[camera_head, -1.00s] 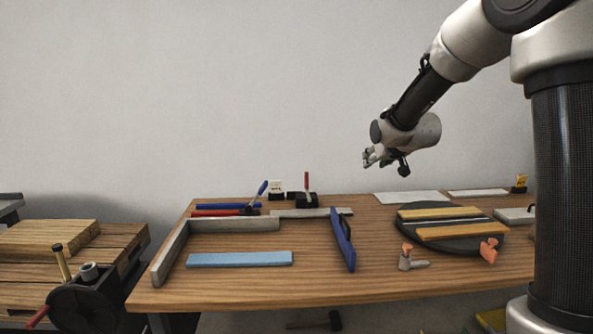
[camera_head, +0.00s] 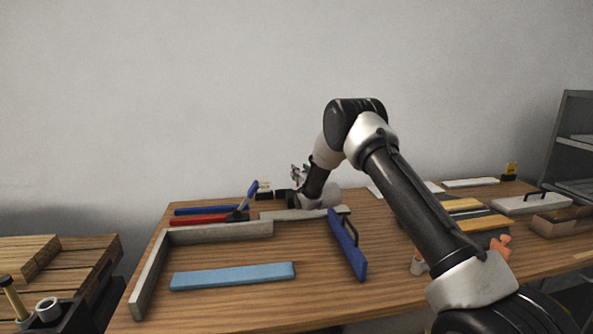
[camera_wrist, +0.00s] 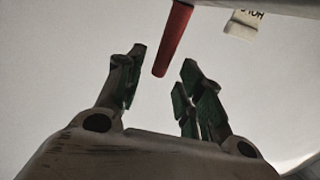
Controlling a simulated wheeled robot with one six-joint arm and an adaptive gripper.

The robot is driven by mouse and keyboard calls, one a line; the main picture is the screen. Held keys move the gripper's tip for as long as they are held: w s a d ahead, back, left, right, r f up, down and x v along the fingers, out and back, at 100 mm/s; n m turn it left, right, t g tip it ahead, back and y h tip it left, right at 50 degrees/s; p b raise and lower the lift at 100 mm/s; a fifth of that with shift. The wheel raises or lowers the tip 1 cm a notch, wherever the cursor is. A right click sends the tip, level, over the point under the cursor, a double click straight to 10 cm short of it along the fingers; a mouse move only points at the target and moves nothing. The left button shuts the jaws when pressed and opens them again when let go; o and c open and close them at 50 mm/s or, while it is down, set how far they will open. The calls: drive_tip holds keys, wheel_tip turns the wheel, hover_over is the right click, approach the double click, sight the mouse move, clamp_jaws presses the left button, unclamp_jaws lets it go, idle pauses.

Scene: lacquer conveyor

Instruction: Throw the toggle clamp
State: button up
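A toggle clamp with a red handle (camera_wrist: 174,40) shows in the wrist view. The handle hangs down in that picture, and its free end lies in the gap between my fingers, with space on both sides. My gripper (camera_wrist: 163,65) is open, with no finger seen touching the handle. The red handle is hidden there. A second clamp with a blue upright handle (camera_head: 248,196) stands just left of it.
A pale label (camera_wrist: 241,25) is near the red handle. A grey L-shaped fence (camera_head: 218,232), a light blue bar (camera_head: 232,276) and a dark blue handled board (camera_head: 346,244) lie on the table. My arm crosses above the right part, over yellow strips (camera_head: 482,224).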

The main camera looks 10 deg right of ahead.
drive_tip(key=shift+w+a, duration=0.15)
drive_tip(key=shift+w, duration=0.65)
drive_tip(key=shift+w+a, duration=0.1)
drive_tip(key=shift+w, duration=0.65)
clamp_jaws()
